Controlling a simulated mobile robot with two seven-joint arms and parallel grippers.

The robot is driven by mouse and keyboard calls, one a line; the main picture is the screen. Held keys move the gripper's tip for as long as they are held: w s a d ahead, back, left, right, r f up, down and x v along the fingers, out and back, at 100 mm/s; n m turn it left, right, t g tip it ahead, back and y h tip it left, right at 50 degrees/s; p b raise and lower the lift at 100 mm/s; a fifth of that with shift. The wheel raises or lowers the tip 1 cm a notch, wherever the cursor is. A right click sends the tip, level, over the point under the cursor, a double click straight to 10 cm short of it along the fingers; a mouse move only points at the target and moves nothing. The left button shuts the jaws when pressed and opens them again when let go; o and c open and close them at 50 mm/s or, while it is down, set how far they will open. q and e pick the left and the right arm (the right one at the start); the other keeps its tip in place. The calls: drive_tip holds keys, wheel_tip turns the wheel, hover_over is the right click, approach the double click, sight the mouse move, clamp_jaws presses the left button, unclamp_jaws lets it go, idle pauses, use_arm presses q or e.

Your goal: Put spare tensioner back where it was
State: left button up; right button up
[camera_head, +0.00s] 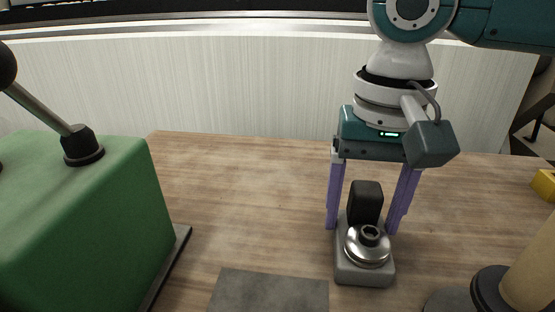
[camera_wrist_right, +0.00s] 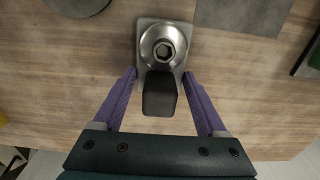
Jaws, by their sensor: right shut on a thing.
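The spare tensioner (camera_head: 365,272) has a grey base plate, a shiny metal disc with a hexagonal centre, and a black block at its back. It is upright on or just above the wooden table, right of the grey plate; I cannot tell if it touches the wood. My right gripper (camera_head: 362,229) comes down from above, its purple fingers shut on the base's two sides. In the right wrist view the tensioner (camera_wrist_right: 163,47) sits between the fingertips (camera_wrist_right: 160,75). My left gripper is not in view.
A flat dark grey plate (camera_head: 268,293) lies at the table's front middle. A green box with a lever (camera_head: 80,215) stands at left. A beige cylinder with a black collar (camera_head: 530,265) is at bottom right, a yellow thing (camera_head: 544,184) at the right edge. The wooden table (camera_head: 235,190) is clear between.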

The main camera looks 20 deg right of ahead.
drive_tip(key=o, duration=1.6)
drive_tip(key=shift+f, duration=0.1)
